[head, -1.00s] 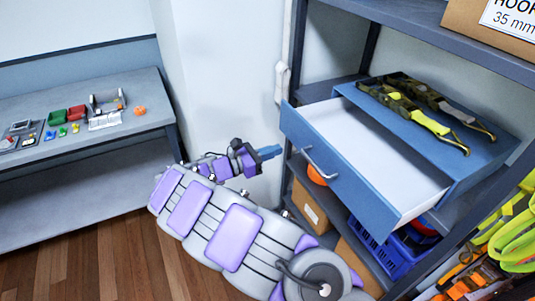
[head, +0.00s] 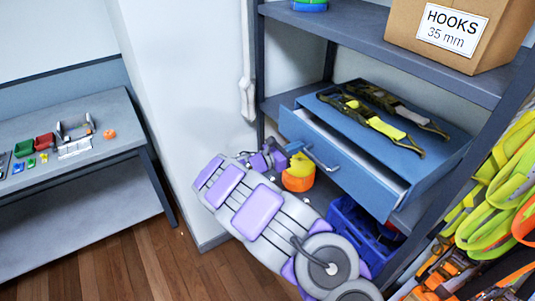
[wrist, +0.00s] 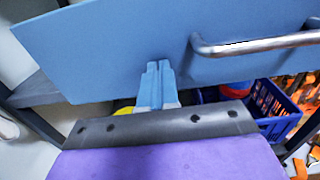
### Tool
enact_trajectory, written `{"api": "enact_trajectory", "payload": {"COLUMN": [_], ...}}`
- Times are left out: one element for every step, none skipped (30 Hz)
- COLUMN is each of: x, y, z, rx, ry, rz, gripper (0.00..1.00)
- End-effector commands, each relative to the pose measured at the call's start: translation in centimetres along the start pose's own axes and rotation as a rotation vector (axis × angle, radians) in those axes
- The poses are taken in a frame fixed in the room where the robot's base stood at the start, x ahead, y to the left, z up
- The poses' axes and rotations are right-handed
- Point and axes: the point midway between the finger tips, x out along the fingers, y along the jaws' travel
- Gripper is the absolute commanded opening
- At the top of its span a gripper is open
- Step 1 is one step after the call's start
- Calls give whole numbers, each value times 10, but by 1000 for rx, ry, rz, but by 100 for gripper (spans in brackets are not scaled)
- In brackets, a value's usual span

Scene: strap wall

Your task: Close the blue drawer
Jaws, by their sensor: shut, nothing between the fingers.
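The blue drawer (head: 358,178) sits in a blue cabinet (head: 438,167) on the shelf in the head view. It stands slightly open, with a narrow white strip of its inside showing. Its silver handle (head: 322,158) is on the front; it also shows at right in the wrist view (wrist: 260,44). My gripper (head: 297,147) is at the left part of the drawer front, left of the handle. In the wrist view its blue fingers (wrist: 157,68) are together and empty, their tips over the lower part of the front panel (wrist: 110,42). I cannot tell whether they touch it.
Straps (head: 375,122) lie on the cabinet top. A cardboard box (head: 410,30) labelled HOOKS stands on the shelf above. A blue basket (head: 350,225) and an orange-yellow object (head: 298,175) are below the drawer. Colourful straps (head: 500,185) hang at right. A bench (head: 100,205) stands at left.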

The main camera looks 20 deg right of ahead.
Motion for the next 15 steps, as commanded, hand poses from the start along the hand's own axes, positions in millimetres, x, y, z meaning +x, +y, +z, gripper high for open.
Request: {"api": "enact_trajectory", "payload": {"x": [13, 18, 23, 27, 31, 35, 37, 40, 43, 45, 47, 51, 54, 57, 61], "y": [0, 0, 2, 3, 3, 5, 6, 6, 7, 8, 8, 8, 7, 7, 6], "z": [0, 0, 1, 1, 1, 2, 2, 2, 3, 3, 3, 3, 3, 2, 2], "rx": [-1, -1, -2, -2, -2, -2, -2, -2, -2, -2, -2, -2, -2, -2, -1], "ry": [-2, -3, -6, -9, -10, -12, -14, -15, -16, -17, -16, -16, -15, -14, -11], "rz": [-4, -4, -3, -2, -2, 0, 0, 1, 2, 2, 3, 3, 3, 3, 4], "gripper": [0, 0, 0, 0, 0, 0, 0, 0, 0, 0, 0, 0, 0, 0, 0]}}
